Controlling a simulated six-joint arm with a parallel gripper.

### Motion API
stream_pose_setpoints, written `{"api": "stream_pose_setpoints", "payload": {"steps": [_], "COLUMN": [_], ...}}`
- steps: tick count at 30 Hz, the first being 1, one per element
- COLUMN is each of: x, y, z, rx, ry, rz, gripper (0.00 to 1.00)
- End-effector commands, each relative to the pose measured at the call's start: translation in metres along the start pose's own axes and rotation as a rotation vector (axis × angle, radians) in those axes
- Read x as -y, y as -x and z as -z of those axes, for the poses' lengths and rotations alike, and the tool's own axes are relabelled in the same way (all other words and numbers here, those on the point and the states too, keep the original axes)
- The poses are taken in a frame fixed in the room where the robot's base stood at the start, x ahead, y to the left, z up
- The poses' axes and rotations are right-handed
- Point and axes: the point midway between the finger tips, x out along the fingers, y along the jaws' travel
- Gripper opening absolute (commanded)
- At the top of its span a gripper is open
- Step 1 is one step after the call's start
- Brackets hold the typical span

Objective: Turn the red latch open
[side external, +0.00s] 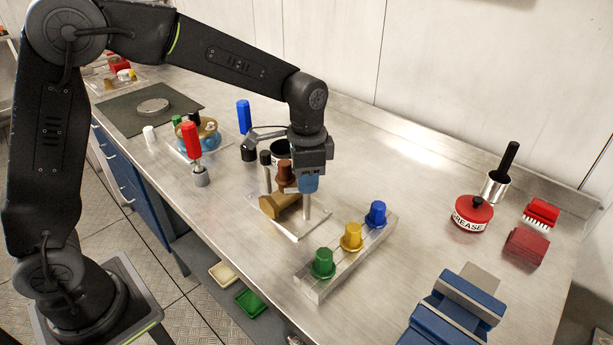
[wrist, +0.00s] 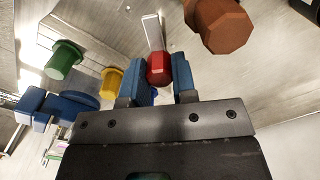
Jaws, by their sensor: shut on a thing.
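My gripper (side external: 308,184) points down over a small clear base plate (side external: 293,233) near the middle of the bench. In the wrist view, its two blue fingers (wrist: 159,72) are shut on a red faceted piece (wrist: 158,67), which I take to be the red latch. A pale metal bar (wrist: 152,30) shows just beyond the red piece. In the side view, the fingers hide the red piece, and a pale post (side external: 306,209) stands below them. I cannot tell how far the latch is turned.
A brown knob (side external: 285,170) and a brass-coloured body (side external: 279,206) are close beside my gripper. A rail (side external: 327,283) with green, yellow and blue knobs is in front. A red upright handle (side external: 190,140) stands to the left.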

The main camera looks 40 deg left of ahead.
Motion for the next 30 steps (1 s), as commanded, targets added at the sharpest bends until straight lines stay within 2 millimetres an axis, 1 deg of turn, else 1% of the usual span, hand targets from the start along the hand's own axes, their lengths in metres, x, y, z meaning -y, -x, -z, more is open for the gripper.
{"api": "stream_pose_setpoints", "payload": {"steps": [6, 15, 22, 30], "x": [0.0000, 0.0001, 0.0002, 0.0004], "y": [0.0009, 0.0011, 0.0011, 0.0012], "z": [0.0011, 0.0012, 0.0012, 0.0012], "rx": [-0.004, -0.005, -0.005, -0.006], "ry": [0.206, 0.455, 0.586, 0.657], "rz": [0.000, 0.000, 0.000, 0.000], "gripper": [0.02, 0.02, 0.02, 0.02]}}
